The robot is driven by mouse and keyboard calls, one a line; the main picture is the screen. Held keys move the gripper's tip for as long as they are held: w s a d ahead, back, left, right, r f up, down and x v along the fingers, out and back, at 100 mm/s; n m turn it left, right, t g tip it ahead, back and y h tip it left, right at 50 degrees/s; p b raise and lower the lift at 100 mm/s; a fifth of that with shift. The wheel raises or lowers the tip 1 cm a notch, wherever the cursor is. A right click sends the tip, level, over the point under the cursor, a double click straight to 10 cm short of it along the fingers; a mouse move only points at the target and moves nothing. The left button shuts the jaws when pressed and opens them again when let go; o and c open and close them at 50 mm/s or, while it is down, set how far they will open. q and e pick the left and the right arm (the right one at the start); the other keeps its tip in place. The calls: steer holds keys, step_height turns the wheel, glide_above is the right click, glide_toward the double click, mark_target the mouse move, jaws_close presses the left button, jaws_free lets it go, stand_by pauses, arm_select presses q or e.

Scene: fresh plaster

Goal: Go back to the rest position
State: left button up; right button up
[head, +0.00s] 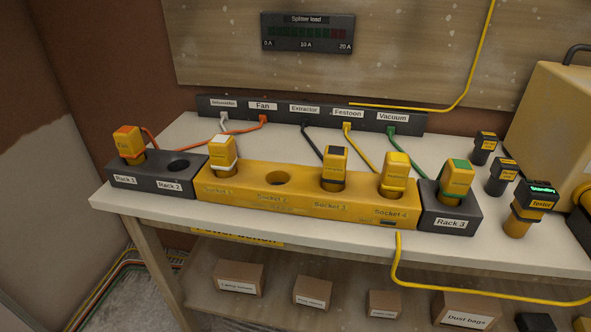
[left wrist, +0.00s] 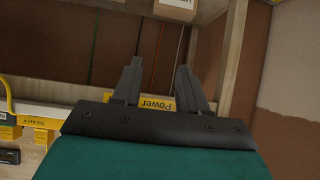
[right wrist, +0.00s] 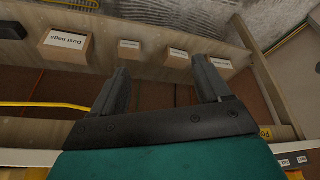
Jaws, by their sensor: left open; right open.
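My left gripper (left wrist: 158,88) is open and empty in the left wrist view, in front of the bench's underside and lower shelf. My right gripper (right wrist: 160,85) is open and empty in the right wrist view, with small boxes on the lower shelf beyond it. Neither gripper shows in the head view. On the bench top (head: 310,232) stands a yellow splitter block (head: 240,190) with plugs in Socket 1, Socket 3 and Socket 4. The Socket 2 hole is empty. An orange-topped plug (head: 130,142) stands in Rack 1 and a green-topped plug (head: 457,178) in Rack 3; Rack 2 is empty.
A labelled strip (head: 310,113) runs along the back with cords to the plugs. The tester (head: 530,208), reading Standby, and a yellow machine (head: 552,125) stand at the right. Several boxes (head: 238,277) sit on the lower shelf. A yellow cable (head: 399,262) hangs over the front edge.

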arm_select(q)
steer(key=shift+s+a+r+y+p, duration=0.2)
steer(key=shift+a+r+p, duration=0.15)
steer(key=shift+r+p, duration=0.45)
steer(key=shift+s+a+r+y+p, duration=0.1)
steer(key=shift+s+a+r+p, duration=0.2)
steer(key=shift+p, duration=0.75)
arm_select(e)
steer(key=w+a+f+t+y, duration=0.1)
steer(key=w+a+f+t, duration=0.1)
steer(key=w+t, duration=0.4)
steer(key=shift+a+f+n+y, duration=0.3)
steer(key=shift+f, duration=0.6)
